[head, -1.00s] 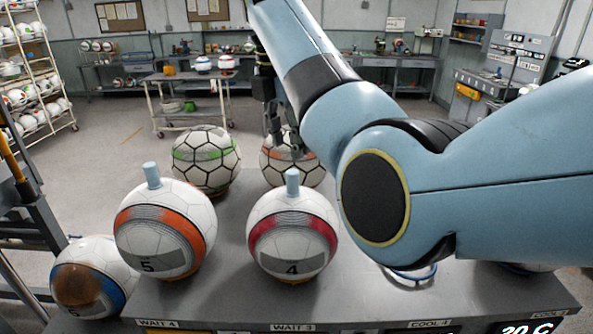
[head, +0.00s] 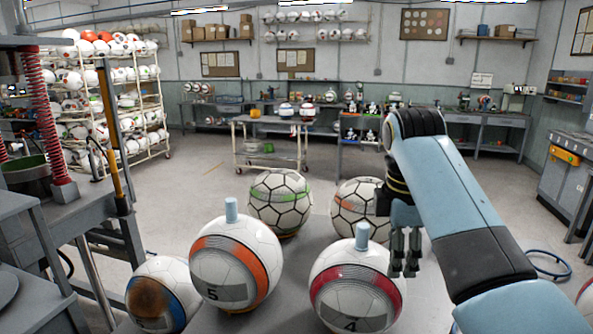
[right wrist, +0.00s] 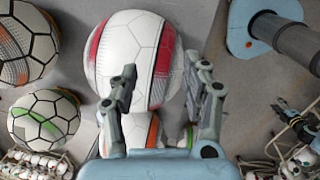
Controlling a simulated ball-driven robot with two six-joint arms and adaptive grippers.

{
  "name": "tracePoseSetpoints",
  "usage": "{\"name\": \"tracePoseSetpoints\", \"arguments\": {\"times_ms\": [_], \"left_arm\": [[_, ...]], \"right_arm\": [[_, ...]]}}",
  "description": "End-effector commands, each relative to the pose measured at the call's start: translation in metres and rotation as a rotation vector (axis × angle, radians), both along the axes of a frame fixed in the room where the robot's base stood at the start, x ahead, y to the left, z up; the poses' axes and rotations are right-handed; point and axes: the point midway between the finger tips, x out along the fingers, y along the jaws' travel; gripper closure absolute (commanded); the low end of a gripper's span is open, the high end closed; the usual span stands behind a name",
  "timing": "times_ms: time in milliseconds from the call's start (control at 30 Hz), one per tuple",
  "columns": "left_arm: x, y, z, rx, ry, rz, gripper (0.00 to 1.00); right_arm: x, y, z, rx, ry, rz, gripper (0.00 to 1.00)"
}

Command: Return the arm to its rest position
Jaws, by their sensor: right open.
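My right gripper (head: 405,262) hangs from the blue right arm in the head view, fingers pointing down, just right of the ball with the red band marked 4 (head: 356,290). The fingers are apart and hold nothing. In the right wrist view the open fingers (right wrist: 163,90) frame the lower part of the white ball with the red band (right wrist: 133,58); I cannot tell from this view how far apart they are from it. My left gripper is not in view.
The orange-band ball marked 5 (head: 236,262), a brown-and-blue ball (head: 163,295), a green-marked ball (head: 280,200) and an orange-marked ball (head: 356,207) stand nearby. A press with a red spring (head: 48,115) is at left. Open floor lies behind.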

Motion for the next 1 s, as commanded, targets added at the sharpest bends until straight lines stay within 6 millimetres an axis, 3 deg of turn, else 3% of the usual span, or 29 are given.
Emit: {"name": "tracePoseSetpoints", "arguments": {"times_ms": [33, 100, 200, 300, 400, 600, 900, 1000], "left_arm": [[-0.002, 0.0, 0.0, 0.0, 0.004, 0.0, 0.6], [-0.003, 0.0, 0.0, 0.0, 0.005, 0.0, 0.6], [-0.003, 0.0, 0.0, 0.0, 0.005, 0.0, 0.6], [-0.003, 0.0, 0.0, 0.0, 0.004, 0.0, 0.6], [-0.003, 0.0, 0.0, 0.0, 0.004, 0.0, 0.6], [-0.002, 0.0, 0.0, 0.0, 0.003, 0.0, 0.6], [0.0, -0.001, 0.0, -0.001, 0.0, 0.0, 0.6], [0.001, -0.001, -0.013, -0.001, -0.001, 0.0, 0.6]], "right_arm": [[-0.028, -0.015, -0.027, 0.014, -0.019, -0.127, 0.52], [-0.065, -0.033, -0.053, 0.039, -0.059, -0.317, 0.52], [-0.12, -0.054, -0.076, 0.075, -0.119, -0.569, 0.52], [-0.168, -0.066, -0.084, 0.114, -0.168, -0.764, 0.52], [-0.202, -0.072, -0.084, 0.148, -0.203, -0.901, 0.52], [-0.254, -0.077, -0.076, 0.21, -0.246, -1.092, 0.52], [-0.312, -0.074, -0.051, 0.303, -0.276, -1.303, 0.52], [-0.305, -0.076, -0.086, 0.298, -0.267, -1.313, 0.52]]}}
